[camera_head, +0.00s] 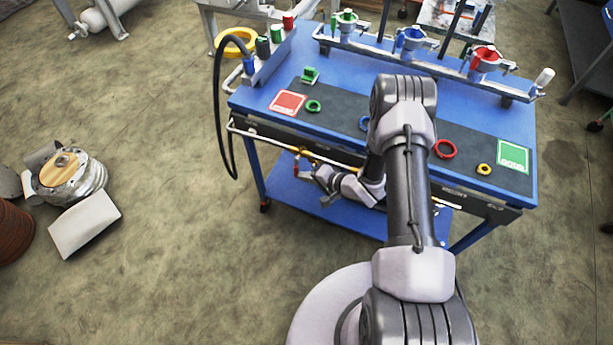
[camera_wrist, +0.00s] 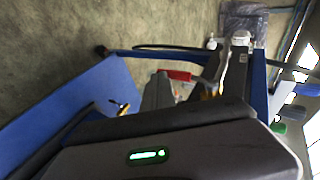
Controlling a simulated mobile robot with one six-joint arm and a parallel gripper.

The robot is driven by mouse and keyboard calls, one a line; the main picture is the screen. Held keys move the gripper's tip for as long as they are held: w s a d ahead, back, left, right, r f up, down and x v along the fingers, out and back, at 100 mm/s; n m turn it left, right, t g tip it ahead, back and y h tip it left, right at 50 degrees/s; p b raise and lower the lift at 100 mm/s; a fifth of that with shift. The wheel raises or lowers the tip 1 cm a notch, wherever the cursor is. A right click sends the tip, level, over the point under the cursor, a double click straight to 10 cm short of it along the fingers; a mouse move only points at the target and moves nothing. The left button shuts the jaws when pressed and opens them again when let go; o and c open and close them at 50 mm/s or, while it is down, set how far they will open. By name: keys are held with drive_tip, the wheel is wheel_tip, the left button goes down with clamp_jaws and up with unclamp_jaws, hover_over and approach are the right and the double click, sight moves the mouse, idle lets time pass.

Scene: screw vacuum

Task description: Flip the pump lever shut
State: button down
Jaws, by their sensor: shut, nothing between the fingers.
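A red lever handle (camera_wrist: 179,75) shows in the wrist view, just beyond my gripper and beside the blue cart frame. In the head view a small red and yellow fitting (camera_head: 297,165) sits below the cart's top, at its near left side; I take it to be the pump lever's valve. My gripper (camera_head: 322,188) is at the end of the bent arm, just right of this fitting and above the lower shelf. It is shut and empty. I cannot tell whether it touches the lever. The lever's exact angle is unclear.
The blue cart (camera_head: 240,101) has a front rail (camera_head: 262,136) above my gripper and a lower shelf (camera_head: 292,196) beneath it. A black hose (camera_head: 217,110) hangs at its left. Rings and clamps lie on top. Open floor lies to the left.

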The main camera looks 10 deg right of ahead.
drive_tip(key=p+v, duration=0.5)
drive_tip(key=v, duration=1.2)
drive_tip(key=shift+d+p, duration=0.15)
drive_tip(key=shift+p, duration=0.25)
drive_tip(key=shift+s+r, duration=0.1)
